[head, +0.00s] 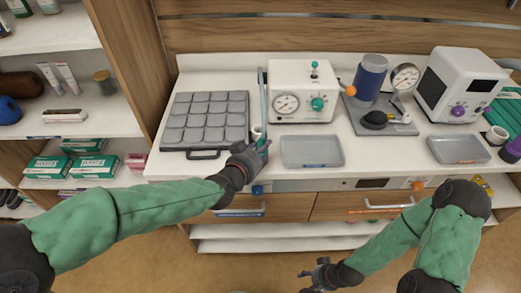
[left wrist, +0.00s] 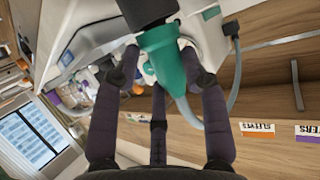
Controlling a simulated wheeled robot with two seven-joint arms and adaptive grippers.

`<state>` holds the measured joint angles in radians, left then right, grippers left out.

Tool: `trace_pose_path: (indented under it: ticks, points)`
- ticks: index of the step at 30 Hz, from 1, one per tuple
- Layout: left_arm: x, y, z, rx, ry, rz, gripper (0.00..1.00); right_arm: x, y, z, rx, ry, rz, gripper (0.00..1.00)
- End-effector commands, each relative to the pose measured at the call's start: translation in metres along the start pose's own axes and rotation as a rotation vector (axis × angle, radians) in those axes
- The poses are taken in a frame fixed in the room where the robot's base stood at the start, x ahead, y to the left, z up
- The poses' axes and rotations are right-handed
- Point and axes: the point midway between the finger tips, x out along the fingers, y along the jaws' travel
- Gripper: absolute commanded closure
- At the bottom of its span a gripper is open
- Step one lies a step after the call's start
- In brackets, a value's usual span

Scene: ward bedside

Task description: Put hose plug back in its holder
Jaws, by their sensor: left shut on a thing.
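The green hose plug (left wrist: 165,62) is between the fingers of my left gripper (left wrist: 160,75) in the left wrist view, with a dark part at its upper end and a pale hose (left wrist: 186,112) leaving its lower end. In the head view my left gripper (head: 256,152) is shut on the plug at the counter's front edge, left of the grey tray. A small pale cup-like piece (head: 257,132) shows just behind it; I cannot tell if it is the holder. My right gripper (head: 313,270) is low in front of the counter, empty, its fingers apart.
A white gauge box (head: 303,92) stands behind the left gripper. A grey compartment tray (head: 205,120) is to its left and a shallow grey tray (head: 312,151) to its right. A blue cylinder (head: 370,77) and white machine (head: 458,86) stand farther right. Drawers (head: 280,208) lie below.

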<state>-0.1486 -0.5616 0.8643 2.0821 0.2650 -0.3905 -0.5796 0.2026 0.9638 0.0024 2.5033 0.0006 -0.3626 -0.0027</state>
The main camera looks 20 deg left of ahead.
Motion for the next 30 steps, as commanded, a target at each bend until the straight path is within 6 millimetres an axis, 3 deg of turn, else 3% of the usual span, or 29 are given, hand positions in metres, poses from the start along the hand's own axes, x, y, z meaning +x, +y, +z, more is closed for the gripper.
trace_pose_path:
  ticks: [10, 11, 13, 14, 25, 30]
  points:
    - [0.003, 0.000, 0.006, 0.000, 0.000, 0.000, 0.98, 0.006, 0.002, 0.000, 0.000, 0.000, 0.000, 0.39]
    - [0.003, 0.000, 0.006, 0.000, 0.000, 0.000, 0.54, 0.006, 0.002, 0.000, 0.000, 0.000, 0.000, 0.39]
    - [0.002, 0.000, 0.006, 0.000, -0.001, 0.001, 0.34, 0.005, 0.002, 0.000, 0.000, 0.000, 0.000, 0.39]
    - [0.002, 0.000, 0.006, 0.000, -0.001, 0.001, 0.29, 0.005, 0.002, 0.000, 0.000, 0.000, 0.000, 0.39]
    - [0.001, 0.000, 0.006, -0.001, -0.001, 0.000, 0.29, 0.005, 0.002, 0.000, 0.000, 0.000, 0.000, 0.39]
    - [-0.015, 0.000, 0.004, 0.000, 0.002, -0.001, 0.29, 0.005, 0.002, 0.000, 0.000, 0.000, 0.000, 0.39]
